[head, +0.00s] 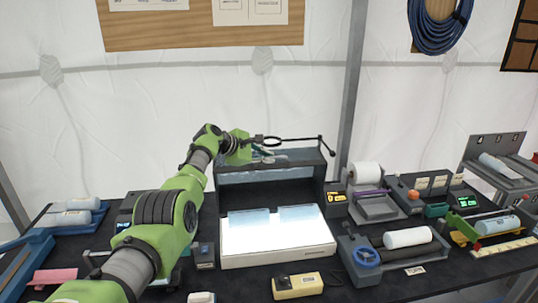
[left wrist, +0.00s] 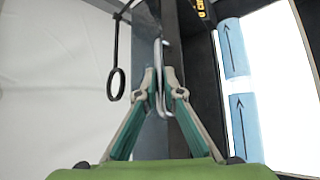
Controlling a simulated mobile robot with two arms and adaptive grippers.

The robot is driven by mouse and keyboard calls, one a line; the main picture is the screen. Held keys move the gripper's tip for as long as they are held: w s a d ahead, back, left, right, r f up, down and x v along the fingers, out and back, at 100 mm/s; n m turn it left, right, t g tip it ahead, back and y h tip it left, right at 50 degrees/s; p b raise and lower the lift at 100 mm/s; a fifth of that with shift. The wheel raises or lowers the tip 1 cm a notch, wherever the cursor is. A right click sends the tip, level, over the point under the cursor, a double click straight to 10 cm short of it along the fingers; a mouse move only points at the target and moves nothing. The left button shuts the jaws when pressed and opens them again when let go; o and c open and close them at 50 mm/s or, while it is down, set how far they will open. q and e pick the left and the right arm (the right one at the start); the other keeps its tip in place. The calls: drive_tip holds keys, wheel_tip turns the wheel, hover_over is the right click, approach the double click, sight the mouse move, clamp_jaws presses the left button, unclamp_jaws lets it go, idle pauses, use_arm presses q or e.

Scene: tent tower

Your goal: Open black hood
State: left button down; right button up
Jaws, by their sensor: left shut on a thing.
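The black hood (head: 318,158) stands at the back of the white light box (head: 318,251), and the box's lit face shows uncovered in front of it. My left gripper (head: 262,155) is at the hood's top edge. In the left wrist view my left gripper (left wrist: 162,88) is shut on a thin pale handle (left wrist: 164,108) beside the hood's grey panel (left wrist: 150,137). The fingers partly cover the handle. My right gripper is not in view.
A magnifier ring on a black arm (head: 300,140) reaches over the hood, close to my left gripper. Blue sheets (head: 249,217) lie on the lit face. A roller device (head: 365,256) stands at the right, and a yellowish box (head: 297,286) lies in front.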

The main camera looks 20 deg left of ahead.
use_arm(q)
drive_tip(key=shift+w+f, duration=0.1)
drive_tip(key=shift+f, duration=0.15)
drive_tip(key=c, duration=2.2)
unclamp_jaws()
drive_tip(key=shift+o, duration=0.2)
drive_tip(key=shift+w+a, duration=0.1)
drive_tip(key=shift+v, duration=0.85)
drive_tip(key=v, duration=1)
drive_tip(key=shift+r, duration=0.2)
